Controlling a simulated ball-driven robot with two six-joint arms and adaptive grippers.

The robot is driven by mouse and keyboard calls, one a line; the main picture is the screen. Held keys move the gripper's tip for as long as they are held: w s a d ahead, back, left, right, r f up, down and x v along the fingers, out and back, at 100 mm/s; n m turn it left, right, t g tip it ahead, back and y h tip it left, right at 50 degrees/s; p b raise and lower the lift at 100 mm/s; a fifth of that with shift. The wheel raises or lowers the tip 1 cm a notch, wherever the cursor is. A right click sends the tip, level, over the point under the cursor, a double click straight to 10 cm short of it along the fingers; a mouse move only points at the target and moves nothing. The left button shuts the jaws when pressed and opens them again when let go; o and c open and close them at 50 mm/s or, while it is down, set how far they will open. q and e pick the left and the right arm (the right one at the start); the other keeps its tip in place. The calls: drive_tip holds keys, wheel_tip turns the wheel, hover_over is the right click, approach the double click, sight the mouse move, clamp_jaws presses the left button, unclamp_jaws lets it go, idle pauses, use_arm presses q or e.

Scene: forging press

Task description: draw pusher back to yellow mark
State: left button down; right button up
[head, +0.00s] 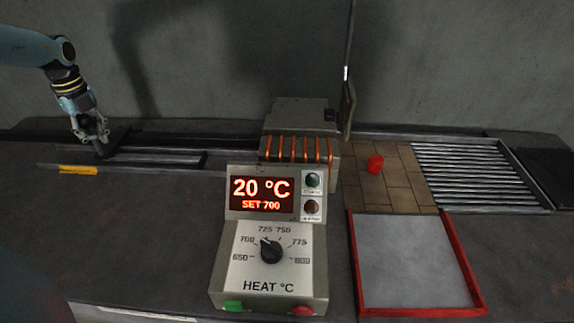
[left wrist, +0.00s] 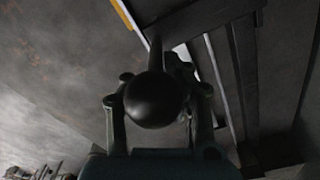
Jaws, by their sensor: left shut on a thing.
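My left gripper (head: 93,137) is at the left end of the rails (head: 165,160) in the head view. It is shut on the pusher's dark round knob (left wrist: 153,100), which sits between the fingers in the left wrist view. The pusher's lower part is mostly hidden by the gripper in the head view. The yellow mark (head: 78,170) lies on the bench edge of the rails, slightly left of and nearer than the gripper. It also shows at the top of the left wrist view (left wrist: 122,14). My right gripper is not in view.
The coil heater (head: 297,130) stands at the rails' right end, behind a heat control box (head: 268,255) reading 20 °C, set 700. A red piece (head: 375,164) stands on tan bricks (head: 400,190). A roller grate (head: 470,175) and red-rimmed tray (head: 352,262) are right.

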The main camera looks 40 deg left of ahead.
use_arm(q)
drive_tip(key=s+a+b, duration=0.4)
drive_tip(key=a+b, duration=0.1)
drive_tip(key=a, duration=0.1)
wheel_tip(320, 180, up, 13)
drive_tip(key=w+d+p, duration=0.1)
drive_tip(key=d+p, duration=0.1)
drive_tip(key=p, duration=0.8)
drive_tip(key=shift+w+p, duration=0.2)
drive_tip(key=shift+p, duration=0.2)
drive_tip(key=shift+s+f, duration=0.1)
drive_tip(key=shift+d, duration=0.1)
idle(0.3)
